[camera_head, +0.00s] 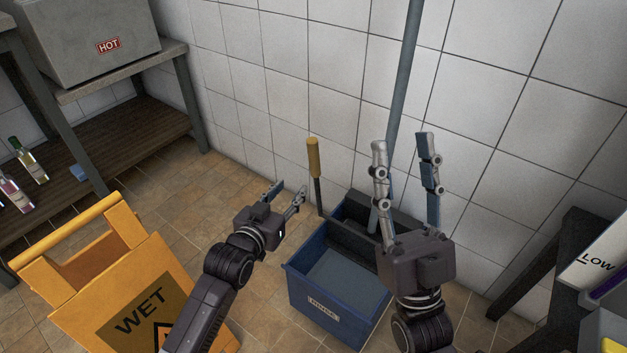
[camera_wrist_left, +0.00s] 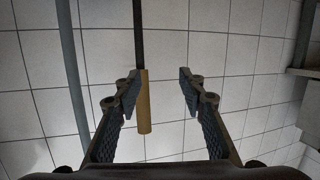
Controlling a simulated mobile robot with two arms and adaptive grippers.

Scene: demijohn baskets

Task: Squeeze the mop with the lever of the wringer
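The wringer's lever, a dark rod with a yellow grip (camera_head: 313,158), stands upright at the back left of the blue bucket (camera_head: 335,316). The dark wringer (camera_head: 398,212) sits at the bucket's back. The mop's grey-blue pole (camera_head: 404,75) rises from the wringer; its head is hidden. My left gripper (camera_head: 289,189) is open and empty, left of the lever. In the left wrist view the yellow grip (camera_wrist_left: 144,105) shows near the left finger, within the span of the open fingers (camera_wrist_left: 160,83). My right gripper (camera_head: 402,141) is open in front of the pole; contact cannot be told.
A yellow wet-floor sign (camera_head: 85,300) stands at the front left. A dark shelf (camera_head: 110,140) with bottles (camera_head: 30,160) and a grey box marked HOT (camera_head: 90,40) is at the back left. A tiled wall rises close behind the bucket. A dark stand (camera_head: 540,265) is at right.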

